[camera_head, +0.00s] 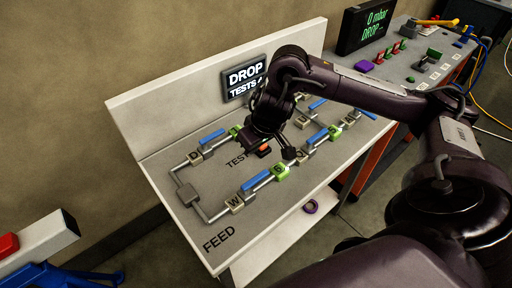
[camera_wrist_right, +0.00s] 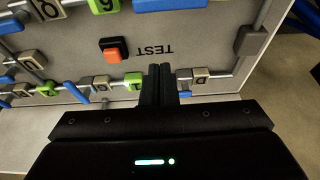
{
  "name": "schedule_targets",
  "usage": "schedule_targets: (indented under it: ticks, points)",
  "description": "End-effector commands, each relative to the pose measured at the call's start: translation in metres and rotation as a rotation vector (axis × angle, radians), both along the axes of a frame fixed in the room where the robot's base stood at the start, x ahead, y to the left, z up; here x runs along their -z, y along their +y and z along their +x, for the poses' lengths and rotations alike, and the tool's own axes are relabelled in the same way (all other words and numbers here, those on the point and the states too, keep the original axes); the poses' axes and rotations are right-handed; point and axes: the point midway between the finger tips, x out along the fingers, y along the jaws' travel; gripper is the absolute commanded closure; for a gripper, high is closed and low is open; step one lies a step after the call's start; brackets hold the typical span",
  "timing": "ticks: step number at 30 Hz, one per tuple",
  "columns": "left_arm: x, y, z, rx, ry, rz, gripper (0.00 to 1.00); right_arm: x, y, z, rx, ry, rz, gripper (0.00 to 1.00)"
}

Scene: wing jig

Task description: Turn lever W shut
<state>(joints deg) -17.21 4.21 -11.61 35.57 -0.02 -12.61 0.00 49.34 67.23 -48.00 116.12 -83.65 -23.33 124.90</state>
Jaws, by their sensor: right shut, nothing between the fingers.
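Lever W is a blue bar (camera_head: 257,180) beside the block marked W (camera_head: 235,203), on the front pipe of the sloped panel. It lies roughly along the pipe, towards a green block marked 6 (camera_head: 280,171). In the right wrist view part of what looks like this lever (camera_wrist_right: 170,4) shows at the top edge; block W is not seen there. My right gripper (camera_wrist_right: 160,75) is shut and empty, over the back pipe row between a green block (camera_wrist_right: 133,80) and block D (camera_wrist_right: 200,77). It is apart from lever W. My left gripper is not in view.
An orange TEST button (camera_head: 264,150) sits near my right gripper. Other blue levers (camera_head: 212,136) line both pipe rows. A DROP TESTS sign (camera_head: 245,77) stands on the back board. A pressure display (camera_head: 366,23) stands at the back right. The panel's FEED corner is clear.

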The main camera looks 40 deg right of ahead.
Motion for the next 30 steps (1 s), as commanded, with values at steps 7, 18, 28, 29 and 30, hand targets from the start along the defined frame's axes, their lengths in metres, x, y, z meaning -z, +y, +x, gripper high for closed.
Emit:
schedule_targets:
  ticks: [7, 18, 28, 29, 30]
  points:
    - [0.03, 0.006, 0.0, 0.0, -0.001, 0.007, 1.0, 0.054, 0.002, 0.015, 0.002, 0.006, 0.005, 1.0]
    - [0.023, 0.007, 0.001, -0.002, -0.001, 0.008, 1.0, 0.084, -0.002, 0.003, 0.0, 0.004, -0.004, 1.0]
    - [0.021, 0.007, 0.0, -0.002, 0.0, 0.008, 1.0, 0.086, -0.001, -0.011, 0.001, 0.0, 0.0, 1.0]
    - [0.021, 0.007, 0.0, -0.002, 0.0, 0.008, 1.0, 0.086, -0.001, -0.011, 0.001, 0.0, 0.0, 1.0]
    - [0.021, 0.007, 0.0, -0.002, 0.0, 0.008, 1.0, 0.086, -0.001, -0.011, 0.001, 0.0, 0.0, 1.0]
